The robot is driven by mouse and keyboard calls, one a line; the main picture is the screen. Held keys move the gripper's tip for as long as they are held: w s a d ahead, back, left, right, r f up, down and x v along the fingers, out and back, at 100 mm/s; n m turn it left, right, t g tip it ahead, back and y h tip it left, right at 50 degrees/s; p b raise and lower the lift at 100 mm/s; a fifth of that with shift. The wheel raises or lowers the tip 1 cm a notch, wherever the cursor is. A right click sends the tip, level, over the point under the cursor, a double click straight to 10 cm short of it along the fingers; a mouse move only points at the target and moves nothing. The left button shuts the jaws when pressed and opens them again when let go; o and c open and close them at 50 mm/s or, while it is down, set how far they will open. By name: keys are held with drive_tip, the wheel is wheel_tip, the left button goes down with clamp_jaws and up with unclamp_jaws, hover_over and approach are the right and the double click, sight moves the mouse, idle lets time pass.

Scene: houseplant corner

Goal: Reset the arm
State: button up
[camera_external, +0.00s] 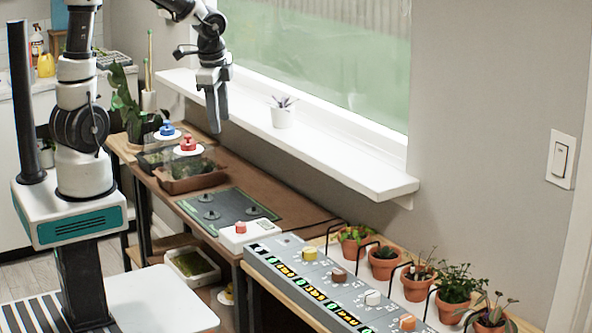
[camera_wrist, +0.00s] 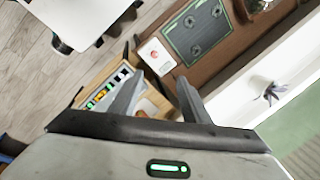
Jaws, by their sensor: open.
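My gripper (camera_external: 216,108) hangs from my arm with its fingers pointing down, in front of the window and high above the brown bench in the external view. In the wrist view my gripper (camera_wrist: 158,97) shows two grey fingers spread apart with nothing between them. My arm reaches up and over from my base at the left, and its upper part is cut off by the top edge of the external view. The gripper touches nothing that I can see.
A white windowsill (camera_external: 330,150) runs behind the bench with a small potted plant (camera_external: 283,112) on it. Below are a control panel (camera_external: 310,290), a red-button box (camera_external: 240,235), a dark mat (camera_external: 230,212) and two trays with red and blue knobbed lids. Several terracotta pots (camera_external: 417,287) stand at right.

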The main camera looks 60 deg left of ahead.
drive_tip(key=s+d+r+n+t+p, duration=0.2)
drive_tip(key=s+r+n, duration=0.2)
drive_tip(key=s+r, duration=0.2)
drive_tip(key=s+d+r+n+t+h+p, duration=0.1)
drive_tip(key=s+d+r+n, duration=0.1)
drive_tip(key=s+r+n, duration=0.3)
wheel_tip(320, 180, up, 4)
drive_tip(key=shift+s+d+n+t+h+p, duration=0.3)
drive_tip(key=shift+s+d+t+p, duration=0.1)
drive_tip(key=shift+s, duration=0.75)
drive_tip(key=shift+o, duration=0.4)
